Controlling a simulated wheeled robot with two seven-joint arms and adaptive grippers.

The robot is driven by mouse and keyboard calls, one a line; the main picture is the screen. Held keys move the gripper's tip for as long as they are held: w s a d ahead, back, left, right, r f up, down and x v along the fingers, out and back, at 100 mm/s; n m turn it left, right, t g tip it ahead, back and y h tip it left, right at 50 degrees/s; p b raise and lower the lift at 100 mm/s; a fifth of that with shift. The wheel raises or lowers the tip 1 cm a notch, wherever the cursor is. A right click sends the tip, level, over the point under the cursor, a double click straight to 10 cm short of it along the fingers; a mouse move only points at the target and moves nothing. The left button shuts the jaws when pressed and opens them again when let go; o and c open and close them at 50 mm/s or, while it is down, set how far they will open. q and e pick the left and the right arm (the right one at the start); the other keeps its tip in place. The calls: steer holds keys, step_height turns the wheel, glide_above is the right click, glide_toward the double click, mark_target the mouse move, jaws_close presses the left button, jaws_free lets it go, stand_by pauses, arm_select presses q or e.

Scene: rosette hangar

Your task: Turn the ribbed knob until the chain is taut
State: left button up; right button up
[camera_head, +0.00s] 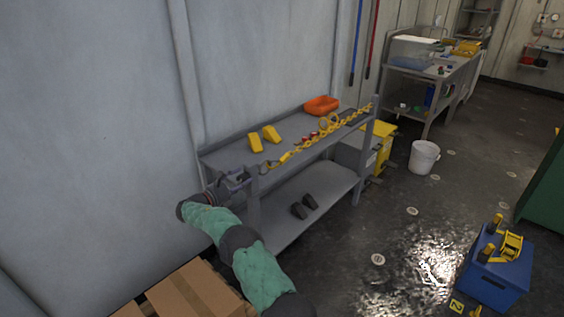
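A yellow chain (318,138) runs along the front of a grey metal bench, from near my gripper to the bench's far right corner. I cannot tell whether it is taut. Small dark and metallic parts (266,167) sit at its near end, beside my gripper. The ribbed knob cannot be made out for sure at this size. My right gripper (240,181) is at the near left corner of the bench, at the arm's end in a teal sleeve. Its fingers are small and dark, so its opening and any hold are unclear. My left gripper is not in view.
Two yellow wedges (255,143) and an orange tray (321,105) lie on the bench top (225,158). Dark blocks (298,211) rest on its lower shelf. Cardboard boxes (195,295) stand below my arm. A blue toolbox (495,280) and white bucket (424,157) stand on the floor.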

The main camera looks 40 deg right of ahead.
steer(key=shift+a+f, duration=0.1)
steer(key=shift+f, duration=0.1)
steer(key=shift+s+a+p, duration=0.15)
steer(key=shift+a+p, duration=0.2)
steer(key=shift+a, duration=0.9)
steer(key=shift+s+a+p, duration=0.2)
steer(key=shift+a+p, duration=0.25)
steer(key=shift+a, duration=1.8)
steer(key=shift+f, duration=0.1)
